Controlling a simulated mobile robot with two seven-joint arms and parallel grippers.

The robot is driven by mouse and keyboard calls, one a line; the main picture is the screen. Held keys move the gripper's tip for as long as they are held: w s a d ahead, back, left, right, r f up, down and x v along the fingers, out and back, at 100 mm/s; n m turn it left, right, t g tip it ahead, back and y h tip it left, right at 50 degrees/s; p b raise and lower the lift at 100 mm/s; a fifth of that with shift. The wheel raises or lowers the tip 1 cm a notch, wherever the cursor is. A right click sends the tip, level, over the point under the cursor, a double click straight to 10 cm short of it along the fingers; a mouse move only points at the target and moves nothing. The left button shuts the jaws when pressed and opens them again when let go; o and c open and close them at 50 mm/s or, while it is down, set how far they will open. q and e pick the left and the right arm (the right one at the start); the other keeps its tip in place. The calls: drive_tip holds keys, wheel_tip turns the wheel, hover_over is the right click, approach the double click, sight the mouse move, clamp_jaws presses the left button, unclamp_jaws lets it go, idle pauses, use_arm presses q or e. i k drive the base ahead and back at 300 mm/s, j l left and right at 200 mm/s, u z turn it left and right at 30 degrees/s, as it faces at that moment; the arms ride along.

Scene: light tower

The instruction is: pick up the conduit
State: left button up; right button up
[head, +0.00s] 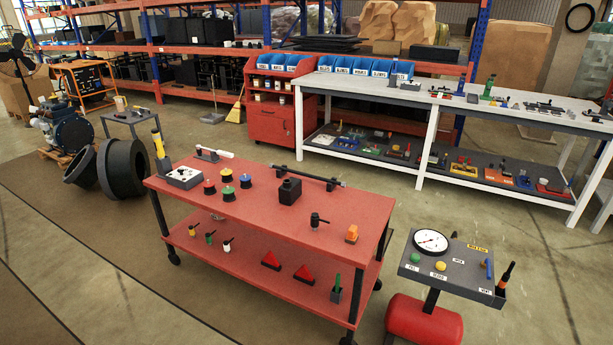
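A long dark grey rod (308,175), which looks like the conduit, lies across small black supports near the back edge of the red cart's top (262,215). It runs from left to right, slightly tilted towards the front on its right side. A black box-like block (290,191) stands just in front of it. Neither of my grippers is in view.
Coloured knobs (228,193), a grey box (184,177), a black fitting (316,220) and an orange piece (352,233) share the cart's top. A gauge panel on a red tank (425,322) stands at right. A white-framed bench (400,97) is behind.

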sight(343, 184)
drive_tip(key=i+l, duration=0.3)
drive_tip(key=i, duration=0.15)
drive_tip(key=i+j+z, duration=0.1)
drive_tip(key=j, duration=0.25)
drive_tip(key=i+j+z, duration=0.1)
drive_tip(key=i+j, duration=0.35)
drive_tip(key=j, duration=0.35)
drive_tip(key=i+j+z, duration=0.15)
drive_tip(key=j, duration=0.2)
drive_tip(key=i+j+z, duration=0.1)
drive_tip(key=j, duration=0.3)
drive_tip(key=i+j+z, duration=0.1)
drive_tip(key=i+j, duration=0.15)
drive_tip(key=j, duration=0.2)
drive_tip(key=i+j+z, duration=0.1)
drive_tip(key=j, duration=0.35)
drive_tip(key=i+j+z, duration=0.1)
drive_tip(key=j, duration=0.3)
drive_tip(key=i+j, duration=0.25)
drive_tip(key=i+j+z, duration=0.1)
drive_tip(key=j, duration=0.35)
drive_tip(key=i+j, duration=0.35)
